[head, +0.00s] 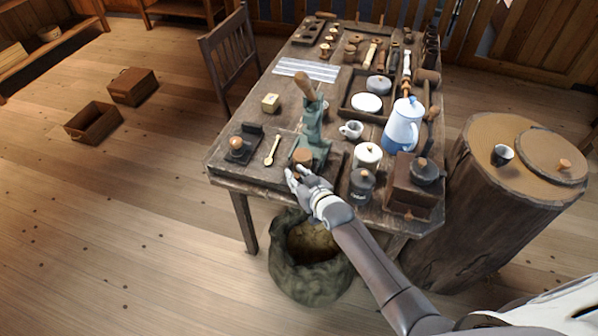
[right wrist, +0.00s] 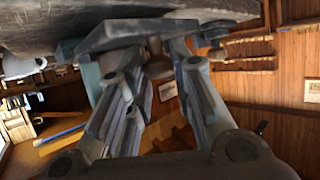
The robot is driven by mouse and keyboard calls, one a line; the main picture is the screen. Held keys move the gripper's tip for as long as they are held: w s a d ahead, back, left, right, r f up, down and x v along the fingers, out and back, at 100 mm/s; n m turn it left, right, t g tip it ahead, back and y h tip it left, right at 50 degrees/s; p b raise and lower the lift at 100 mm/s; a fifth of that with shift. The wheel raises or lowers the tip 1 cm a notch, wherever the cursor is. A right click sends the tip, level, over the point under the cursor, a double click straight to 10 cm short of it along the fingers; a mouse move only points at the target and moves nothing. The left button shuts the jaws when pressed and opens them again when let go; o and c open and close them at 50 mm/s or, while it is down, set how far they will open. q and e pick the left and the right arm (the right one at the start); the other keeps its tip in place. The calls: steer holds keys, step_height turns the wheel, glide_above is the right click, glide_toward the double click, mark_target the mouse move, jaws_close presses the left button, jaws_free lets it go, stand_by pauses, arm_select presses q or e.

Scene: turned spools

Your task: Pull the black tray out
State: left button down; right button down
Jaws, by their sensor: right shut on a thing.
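The black tray (head: 328,168) lies at the front edge of the wooden table, partly covered by the green press (head: 313,130) and a small round wooden-topped piece (head: 303,156). My right gripper (head: 295,178) is at the table's front edge, at the near side of the tray. In the right wrist view its fingers (right wrist: 155,75) reach up to a dark flat slab, with a rounded knob-like piece between them. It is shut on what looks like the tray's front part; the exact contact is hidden. My left gripper is not in view.
A wooden spoon (head: 272,149) lies left of the press. A lidded dark canister (head: 362,184), a white pot (head: 367,156) and a coffee grinder (head: 412,186) stand to the right. An open sack (head: 309,270) stands on the floor below the front edge.

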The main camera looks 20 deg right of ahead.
steer(key=c, duration=1.6)
jaws_free()
steer(key=v, duration=1.2)
steer(key=shift+f, duration=0.1)
steer(key=s+d+f+g+h, duration=0.15)
steer(key=s+f, duration=0.35)
steer(key=f, duration=0.5)
steer(key=s+f+g, duration=0.3)
steer(key=s+f, duration=0.2)
steer(key=f, duration=0.4)
steer(key=s+d+f+g, duration=0.1)
steer(key=s+f+g, duration=0.1)
steer(key=s+f, duration=0.6)
steer(key=s+f+g, duration=0.2)
steer(key=s+f, duration=0.3)
steer(key=s, duration=0.3)
steer(key=s+d+f+g, duration=0.1)
steer(key=s+f, duration=0.5)
steer(key=s, duration=0.2)
steer(key=s+d+f+g+h, duration=0.1)
steer(key=s+f+g, duration=0.1)
steer(key=s+f, duration=0.3)
steer(key=s, duration=0.4)
steer(key=shift+f+g, duration=0.15)
steer(key=shift+g, duration=0.2)
